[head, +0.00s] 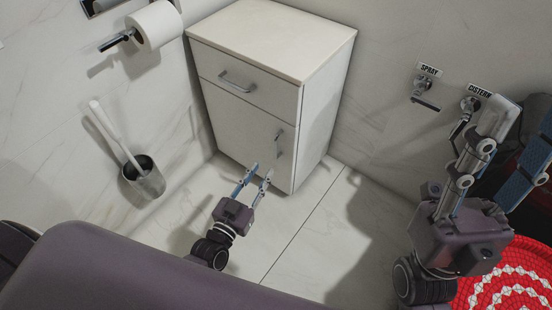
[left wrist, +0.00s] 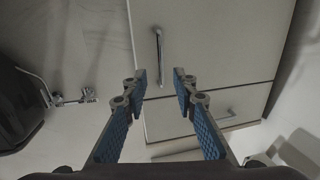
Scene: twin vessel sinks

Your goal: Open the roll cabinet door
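The white cabinet (head: 268,80) stands against the wall, with a drawer (head: 235,82) above a door (head: 230,125). The door looks closed. Its vertical bar handle (head: 279,140) is near the door's right edge; it also shows in the left wrist view (left wrist: 159,48). My left gripper (head: 261,174) is open and empty, in front of the lower part of the door, below the handle in the head view. In the left wrist view its fingertips (left wrist: 160,76) are apart, with the handle showing between and beyond them. My right gripper (head: 524,118) is open and empty at the far right.
The drawer handle (head: 237,82) is a horizontal bar. A toilet brush holder (head: 145,177) and a paper roll (head: 155,24) are on the left wall. Spray and cistern valves (head: 423,87) are on the right wall. A red patterned mat (head: 508,282) lies lower right. Floor tiles before the cabinet are clear.

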